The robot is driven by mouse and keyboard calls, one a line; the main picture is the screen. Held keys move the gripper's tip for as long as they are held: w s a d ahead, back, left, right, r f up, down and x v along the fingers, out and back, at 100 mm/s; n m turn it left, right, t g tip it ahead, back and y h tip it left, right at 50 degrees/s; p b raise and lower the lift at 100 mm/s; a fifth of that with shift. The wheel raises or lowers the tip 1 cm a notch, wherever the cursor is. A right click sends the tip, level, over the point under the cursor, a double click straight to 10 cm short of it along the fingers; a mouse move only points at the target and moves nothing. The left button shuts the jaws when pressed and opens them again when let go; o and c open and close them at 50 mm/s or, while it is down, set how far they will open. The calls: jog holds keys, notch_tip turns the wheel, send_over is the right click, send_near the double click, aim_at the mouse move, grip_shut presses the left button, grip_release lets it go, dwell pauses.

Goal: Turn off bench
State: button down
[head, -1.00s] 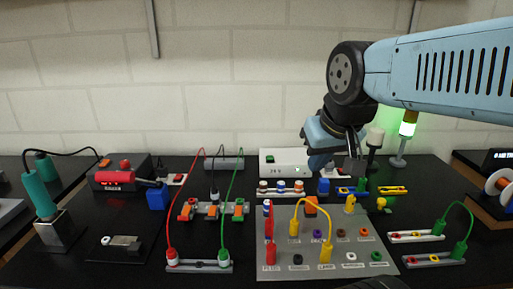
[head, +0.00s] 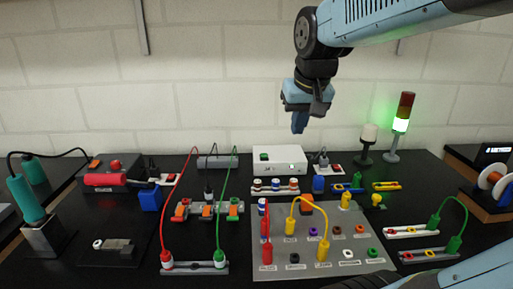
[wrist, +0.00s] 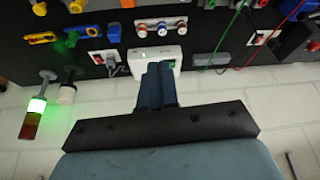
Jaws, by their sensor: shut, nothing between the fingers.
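The black bench (head: 225,262) carries a white power box (head: 293,154) with a green switch (head: 264,156) on its front and a small green light. Right of it a socket strip with a red switch (head: 335,168) has a dark plug in it. A second strip with a red switch (head: 171,178) stands to the left. The stack light (head: 403,125) glows green. My gripper (head: 298,130) is shut and empty, pointing down above and behind the white box. In the wrist view its blue fingers (wrist: 156,88) cover part of the white box (wrist: 145,65).
A grey panel (head: 325,264) with coloured sockets and a yellow lead lies in front of the box. Red and green leads (head: 222,205) arch at the left. An unlit white-capped lamp (head: 369,135) stands by the stack light. The air above the bench is free.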

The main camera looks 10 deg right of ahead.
jog(key=w+f+g, duration=0.1)
jog(key=w+f, duration=0.2)
jog(key=w, duration=1)
jog(key=w+f+m+g, duration=0.1)
jog(key=w+f, duration=0.2)
jog(key=w, duration=1)
jog(key=shift+w+a+m+g, duration=0.2)
jog(key=shift+m+g, duration=0.1)
send_over(264, 155)
notch_tip(264, 155, down, 10)
jog(key=shift+s+r, duration=0.1)
jog(key=f, duration=0.3)
jog(key=shift+s+a, duration=0.15)
jog(key=shift+s, duration=0.25)
jog(key=shift+s+f, duration=0.1)
jog(key=shift+f, duration=0.4)
